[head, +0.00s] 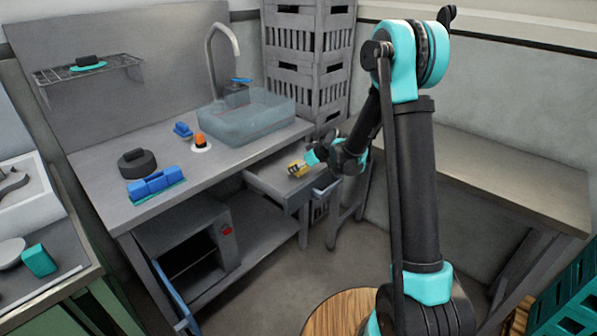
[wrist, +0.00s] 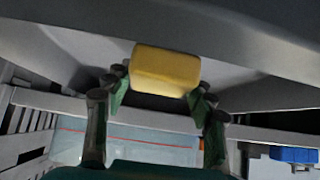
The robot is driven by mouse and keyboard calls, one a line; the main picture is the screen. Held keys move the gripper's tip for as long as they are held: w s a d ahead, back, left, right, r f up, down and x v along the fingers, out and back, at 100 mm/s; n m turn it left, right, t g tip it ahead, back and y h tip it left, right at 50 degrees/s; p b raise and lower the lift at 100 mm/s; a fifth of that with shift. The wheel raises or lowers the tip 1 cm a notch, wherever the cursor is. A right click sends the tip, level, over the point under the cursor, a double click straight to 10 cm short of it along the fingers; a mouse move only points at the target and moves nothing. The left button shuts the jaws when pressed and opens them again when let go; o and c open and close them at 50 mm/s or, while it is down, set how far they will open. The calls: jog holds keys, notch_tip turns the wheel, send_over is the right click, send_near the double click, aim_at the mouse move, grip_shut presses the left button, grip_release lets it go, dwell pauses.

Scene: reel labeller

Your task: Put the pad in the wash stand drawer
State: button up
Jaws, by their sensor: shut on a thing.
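The pad, a yellow block (wrist: 166,69), sits between the fingertips of my gripper (wrist: 160,92) in the wrist view. It also shows as a small yellow piece (head: 296,168) in the head view. My gripper (head: 304,163) is shut on it over the open drawer (head: 269,180) of the wash stand (head: 105,172). The drawer is pulled out below the right part of the worktop. I cannot tell whether the pad touches the drawer floor.
A translucent sink (head: 245,121) with a tap stands on the worktop. A blue brush (head: 155,186), a dark round pot (head: 137,164) and an orange-topped item (head: 200,140) lie left of it. Grey crates (head: 297,78) are stacked behind. A bare table (head: 500,180) stands at right.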

jog(key=shift+f, duration=1)
jog(key=shift+f, duration=0.15)
jog(key=o, duration=1.1)
jog(key=shift+o, duration=0.2)
jog(key=shift+r, duration=0.2)
jog(key=v, duration=1.2)
jog(key=s+d+f+m+h, duration=0.1)
jog(key=s+d+m+h, duration=0.1)
jog(key=s+d, duration=0.4)
jog(key=s+d+f+m+g+h, duration=0.1)
jog(key=s+d+m, duration=0.4)
jog(key=s, duration=0.9)
jog(key=s+d+f+m+h, duration=0.2)
jog(key=s+d+m+h, duration=0.1)
jog(key=s+d, duration=0.6)
jog(key=shift+s+h, duration=0.5)
jog(key=shift+s, duration=0.55)
